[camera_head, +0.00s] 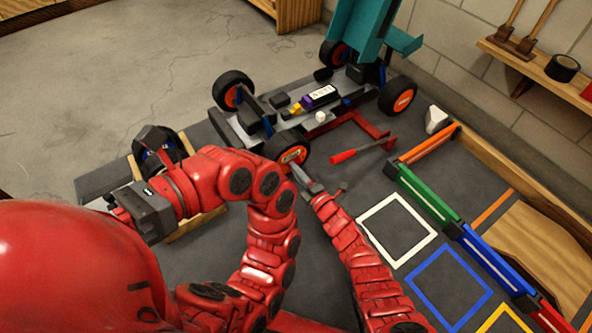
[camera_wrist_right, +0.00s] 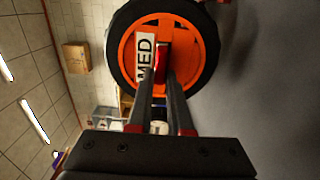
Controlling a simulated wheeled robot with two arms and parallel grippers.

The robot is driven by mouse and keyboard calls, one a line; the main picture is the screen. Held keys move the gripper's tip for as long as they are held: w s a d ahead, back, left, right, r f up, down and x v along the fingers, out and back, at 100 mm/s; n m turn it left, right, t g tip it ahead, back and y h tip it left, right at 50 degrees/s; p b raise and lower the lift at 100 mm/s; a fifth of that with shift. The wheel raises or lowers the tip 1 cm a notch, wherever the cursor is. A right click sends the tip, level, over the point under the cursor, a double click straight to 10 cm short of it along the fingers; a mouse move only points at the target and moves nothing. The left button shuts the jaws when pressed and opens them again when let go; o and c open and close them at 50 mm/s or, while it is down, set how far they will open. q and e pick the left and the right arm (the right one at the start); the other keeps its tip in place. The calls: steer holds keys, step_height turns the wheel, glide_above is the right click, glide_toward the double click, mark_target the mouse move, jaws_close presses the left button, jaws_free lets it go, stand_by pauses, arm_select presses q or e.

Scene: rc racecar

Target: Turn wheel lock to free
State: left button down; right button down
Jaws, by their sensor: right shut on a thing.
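The RC car (camera_head: 310,105) stands on the dark mat with several black tyres on orange hubs. Its near wheel (camera_head: 292,157) faces my right gripper (camera_head: 296,172). In the right wrist view this wheel (camera_wrist_right: 165,45) fills the top, with a white label reading "MED" on the hub. A small red wheel lock (camera_wrist_right: 162,62) sits at the hub's middle. My right gripper (camera_wrist_right: 160,75) is shut on the red lock, its fingers pointing straight at the hub. My left gripper (camera_head: 145,210) is at the left, away from the car; its fingers are hard to make out.
A white square outline (camera_head: 397,229) and a blue one (camera_head: 447,287) mark the mat. Coloured rails (camera_head: 425,190) run along the right side. A loose dark wheel-like part (camera_head: 155,147) stands at the left.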

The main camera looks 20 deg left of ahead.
steer(key=c, duration=0.8)
jaws_free()
steer(key=shift+c, duration=0.2)
steer(key=shift+m, duration=0.3)
